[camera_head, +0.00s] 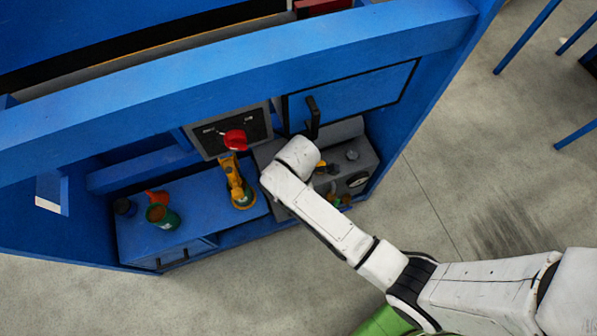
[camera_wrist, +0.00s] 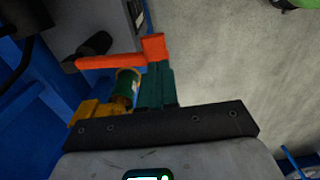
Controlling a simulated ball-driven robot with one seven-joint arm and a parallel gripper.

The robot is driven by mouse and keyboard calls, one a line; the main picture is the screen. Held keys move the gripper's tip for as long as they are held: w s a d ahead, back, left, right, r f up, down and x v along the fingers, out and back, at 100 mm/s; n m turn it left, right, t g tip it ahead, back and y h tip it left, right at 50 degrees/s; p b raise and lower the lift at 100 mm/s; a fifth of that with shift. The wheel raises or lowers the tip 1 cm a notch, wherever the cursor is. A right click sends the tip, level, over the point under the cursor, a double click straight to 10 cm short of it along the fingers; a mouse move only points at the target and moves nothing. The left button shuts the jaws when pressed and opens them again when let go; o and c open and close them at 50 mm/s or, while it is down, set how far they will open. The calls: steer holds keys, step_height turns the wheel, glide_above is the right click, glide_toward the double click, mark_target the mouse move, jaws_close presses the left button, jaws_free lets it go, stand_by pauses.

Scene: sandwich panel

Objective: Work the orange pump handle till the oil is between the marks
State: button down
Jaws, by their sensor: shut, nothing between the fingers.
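An orange handle (camera_wrist: 110,62) crosses the wrist view as a long bar with a short upright end at the right. A green cylinder with a yellow rim (camera_wrist: 126,85) stands just below it. In the head view, orange and green parts (camera_head: 336,200) show small beside my arm. My arm hides much of this in the head view. The oil level and marks are not readable.
A grey unit (camera_head: 365,160) with a knob and round gauge (camera_head: 357,180) stands behind my wrist. To the left are a red knob (camera_head: 236,140), a yellow lever (camera_head: 238,185) and a green pot (camera_head: 165,218) with an orange part. Blue frame walls surround the bay; open floor lies right.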

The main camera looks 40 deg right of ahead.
steer(key=shift+f, duration=1)
step_height(320, 180, down, 9)
steer(key=s+t+h+b, duration=0.1)
steer(key=s+t+b, duration=0.1)
steer(key=b, duration=0.3)
steer(key=shift+s+a+t, duration=0.35)
steer(key=shift+a+t, duration=0.05)
steer(key=shift+t, duration=0.5)
steer(key=p+v, duration=0.5)
steer(key=v, duration=1)
steer(key=shift+a, duration=0.2)
steer(key=shift+f, duration=0.1)
